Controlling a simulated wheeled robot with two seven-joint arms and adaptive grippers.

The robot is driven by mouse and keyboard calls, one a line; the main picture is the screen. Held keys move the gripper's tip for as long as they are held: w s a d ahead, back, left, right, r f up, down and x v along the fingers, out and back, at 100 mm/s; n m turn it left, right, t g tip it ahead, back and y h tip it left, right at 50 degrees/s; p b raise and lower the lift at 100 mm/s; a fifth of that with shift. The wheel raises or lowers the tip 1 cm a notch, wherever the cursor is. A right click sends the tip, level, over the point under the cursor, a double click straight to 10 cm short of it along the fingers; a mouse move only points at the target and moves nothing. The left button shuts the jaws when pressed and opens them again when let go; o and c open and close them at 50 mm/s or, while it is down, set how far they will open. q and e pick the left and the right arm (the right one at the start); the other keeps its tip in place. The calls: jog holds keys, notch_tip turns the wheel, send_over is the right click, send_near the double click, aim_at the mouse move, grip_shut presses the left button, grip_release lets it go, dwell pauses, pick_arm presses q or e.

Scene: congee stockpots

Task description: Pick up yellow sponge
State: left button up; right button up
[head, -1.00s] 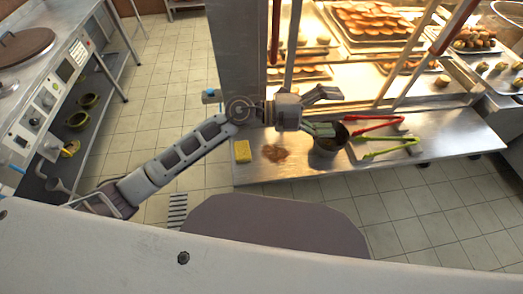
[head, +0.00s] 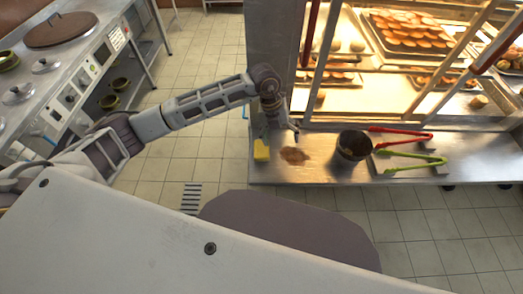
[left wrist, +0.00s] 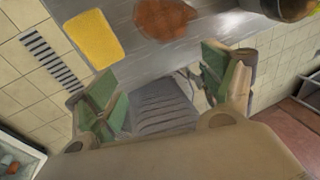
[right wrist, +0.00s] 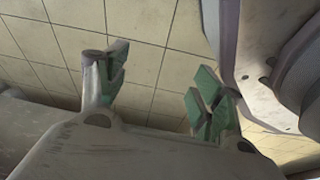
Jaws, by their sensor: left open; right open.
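The yellow sponge (head: 261,151) lies on the left end of the metal counter (head: 320,172), near its front edge. It also shows in the left wrist view (left wrist: 93,39), at the upper left, beyond the left fingertips. My left gripper (head: 287,127) hangs over the counter, right of and behind the sponge in the head view, partly hidden by its own wrist. In the left wrist view its green-padded fingers (left wrist: 160,85) are apart with nothing between them. My right gripper (right wrist: 155,85) is open and empty above floor tiles; it does not show in the head view.
A brown stain (head: 294,155) lies right of the sponge. A dark pot (head: 352,147), red tongs (head: 400,134) and green tongs (head: 410,163) are farther right. A lit glass pastry case (head: 400,60) stands behind. Tiled floor (head: 180,160) is open to the left.

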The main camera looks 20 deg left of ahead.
pick_arm(q)
jog(key=w+a+n+y, duration=0.1)
jog(key=w+a+y, duration=0.1)
jog(key=a, duration=0.5)
jog(key=shift+a+y, duration=0.15)
jog(key=shift+y, duration=0.45)
pick_arm(e)
jog(key=shift+s+d+f, duration=0.2)
jog(key=shift+s+f, duration=0.6)
jog(key=shift+f, duration=0.1)
pick_arm(q)
jog(key=shift+w, duration=0.1)
send_over(262, 148)
notch_tip(262, 148, down, 8)
jog(key=shift+b, duration=0.35)
jog(key=shift+f, duration=0.15)
pick_arm(e)
jog(key=shift+w+a+r, duration=0.35)
jog(key=shift+a+r, duration=0.35)
pick_arm(q)
jog(key=shift+f, duration=0.15)
